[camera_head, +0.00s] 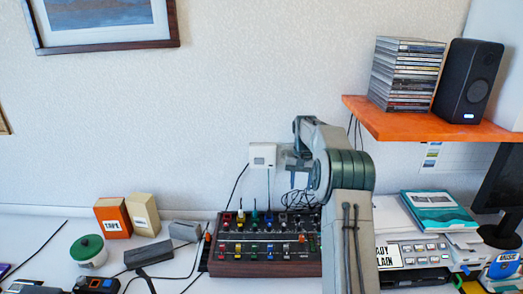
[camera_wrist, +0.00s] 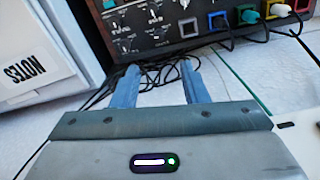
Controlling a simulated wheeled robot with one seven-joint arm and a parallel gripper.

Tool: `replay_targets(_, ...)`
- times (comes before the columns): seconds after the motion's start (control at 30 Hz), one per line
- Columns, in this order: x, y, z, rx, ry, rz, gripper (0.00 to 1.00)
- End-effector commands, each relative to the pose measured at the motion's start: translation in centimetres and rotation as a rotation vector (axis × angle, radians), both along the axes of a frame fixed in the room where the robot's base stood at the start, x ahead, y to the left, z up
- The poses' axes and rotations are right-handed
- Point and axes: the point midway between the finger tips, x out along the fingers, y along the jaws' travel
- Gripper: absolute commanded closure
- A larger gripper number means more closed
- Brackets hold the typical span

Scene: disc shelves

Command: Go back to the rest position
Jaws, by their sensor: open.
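My gripper (camera_wrist: 160,88) is open and empty in the wrist view. Its two fingers point at black cables lying on the white surface, beside a dark panel with knobs and coloured sockets (camera_wrist: 150,25). In the head view my arm rises from the lower right of centre and bends over. My gripper (camera_head: 299,180) shows partly there, left of the arm's bend and in front of the wall, above the back of the wood-sided mixer (camera_head: 265,262). The arm hides what lies behind it.
An orange shelf (camera_head: 385,122) holds stacked disc cases (camera_head: 407,75) and a black speaker (camera_head: 468,80). Orange (camera_head: 112,218) and cream boxes (camera_head: 143,214) and a green-lidded jar (camera_head: 88,252) sit left.

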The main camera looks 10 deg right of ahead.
Motion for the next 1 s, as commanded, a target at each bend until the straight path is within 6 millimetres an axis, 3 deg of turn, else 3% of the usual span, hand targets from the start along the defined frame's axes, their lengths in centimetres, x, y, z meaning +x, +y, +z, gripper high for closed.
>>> replay_targets(0.17, -1.2, 1.3, 2.0, -0.01, -0.013, 0.025, 0.6)
replay_targets(0.37, -5.4, 4.6, 6.2, -0.032, -0.046, 0.094, 0.6)
replay_targets(0.7, -15.5, 9.3, 11.0, -0.061, -0.108, 0.196, 0.6)
replay_targets(1.0, -25.9, 12.2, 11.7, -0.068, -0.168, 0.271, 0.6)
